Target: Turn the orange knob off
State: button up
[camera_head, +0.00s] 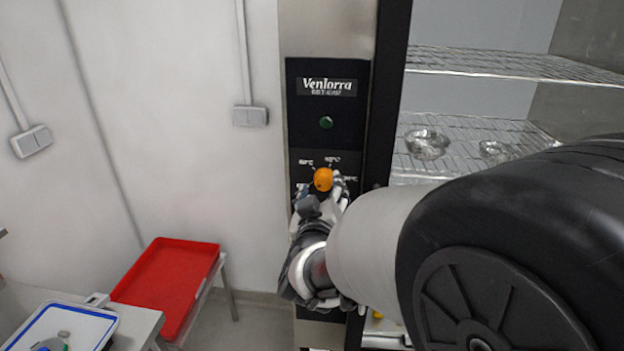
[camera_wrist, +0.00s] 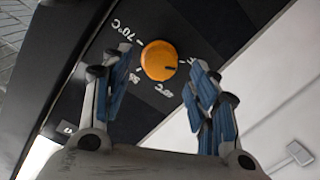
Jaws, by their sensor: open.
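The orange knob (camera_head: 323,179) is on the black control panel (camera_head: 327,140) of the tall appliance, below a green button (camera_head: 326,122). My gripper (camera_head: 325,192) is at the knob, partly covering the panel below it. In the wrist view the knob (camera_wrist: 159,60) shows a dark pointer mark on its right side, with white temperature markings around it. My gripper (camera_wrist: 160,88) is open there, with one blue-padded finger to the left of the knob and one to the right. Gaps show between the fingers and the knob. The lower panel is hidden by my arm.
Wire shelves (camera_head: 480,130) with glass bowls (camera_head: 427,143) stand to the right of the panel, partly behind my arm. A red tray (camera_head: 168,283) and a blue-rimmed white tray (camera_head: 97,318) are at the lower left.

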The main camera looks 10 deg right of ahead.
jog(key=v, duration=0.8)
jog(key=shift+s, duration=0.25)
jog(key=s+a+f+g+y+b, duration=0.5)
jog(key=s+f+y, duration=0.2)
jog(key=s, duration=0.1)
jog(key=s+d+f+m+g+h+b, duration=0.1)
jog(key=s+d+f+g, duration=0.2)
jog(key=s, duration=0.5)
jog(key=s+d+f+m+g+h+b, duration=0.1)
jog(key=s+d+f+g, duration=0.2)
jog(key=s, duration=0.6)
jog(key=shift+d+f+g, duration=0.3)
jog(key=shift+d+f, duration=0.6)
jog(key=shift+d, duration=0.1)
